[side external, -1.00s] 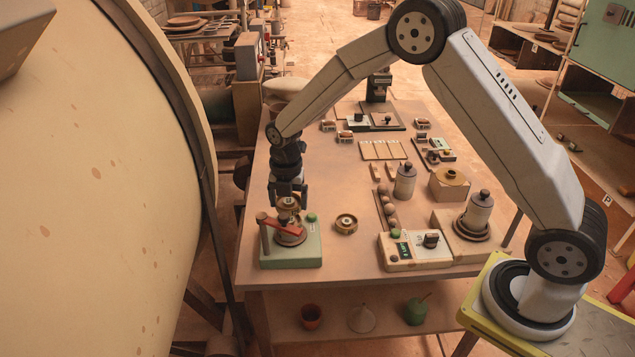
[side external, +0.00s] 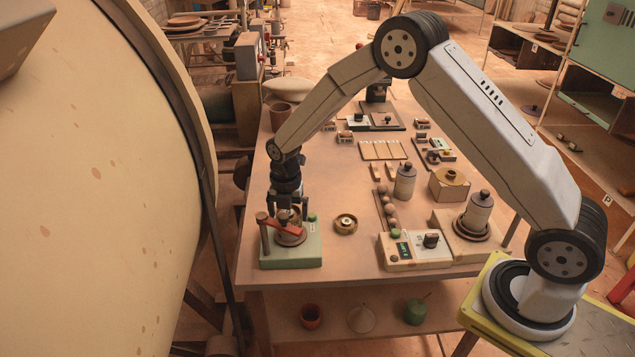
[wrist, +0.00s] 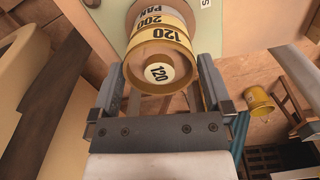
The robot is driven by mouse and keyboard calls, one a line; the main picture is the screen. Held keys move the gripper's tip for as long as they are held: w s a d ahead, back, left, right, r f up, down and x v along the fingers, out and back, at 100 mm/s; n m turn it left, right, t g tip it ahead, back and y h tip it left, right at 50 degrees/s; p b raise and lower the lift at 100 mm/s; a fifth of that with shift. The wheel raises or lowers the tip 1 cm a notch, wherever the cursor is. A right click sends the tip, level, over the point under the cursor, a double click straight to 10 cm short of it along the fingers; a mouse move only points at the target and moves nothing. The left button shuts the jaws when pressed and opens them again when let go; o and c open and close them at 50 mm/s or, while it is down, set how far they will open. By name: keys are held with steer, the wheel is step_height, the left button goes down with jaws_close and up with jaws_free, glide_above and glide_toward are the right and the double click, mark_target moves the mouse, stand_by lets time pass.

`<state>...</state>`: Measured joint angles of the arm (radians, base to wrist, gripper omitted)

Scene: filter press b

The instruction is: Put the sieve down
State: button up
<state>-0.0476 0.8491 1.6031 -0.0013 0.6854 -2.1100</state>
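A loose brass ring-shaped piece (side external: 346,223) lies right of the press. A row of round balls (side external: 389,210), a grey canister (side external: 404,182) and a cream control box (side external: 415,251) stand further right. The table between the press and control box is mostly clear.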

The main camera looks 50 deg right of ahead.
mark_target(294, 215)
steer(key=shift+r, duration=0.15)
step_height(294, 215, up, 12)
stand_by(0.7)
steer(key=shift+s, duration=0.1)
stand_by(0.5)
steer(key=s+d+f+m+t, duration=0.1)
steer(key=s+d+m+t, duration=0.1)
steer(key=s+m, duration=1.9)
steer(key=m, duration=0.3)
steer(key=shift+s+d+f+m+t, duration=0.2)
steer(key=shift+m+t, duration=0.1)
steer(key=shift+m, duration=0.1)
steer(key=shift+w, duration=0.15)
stand_by(0.5)
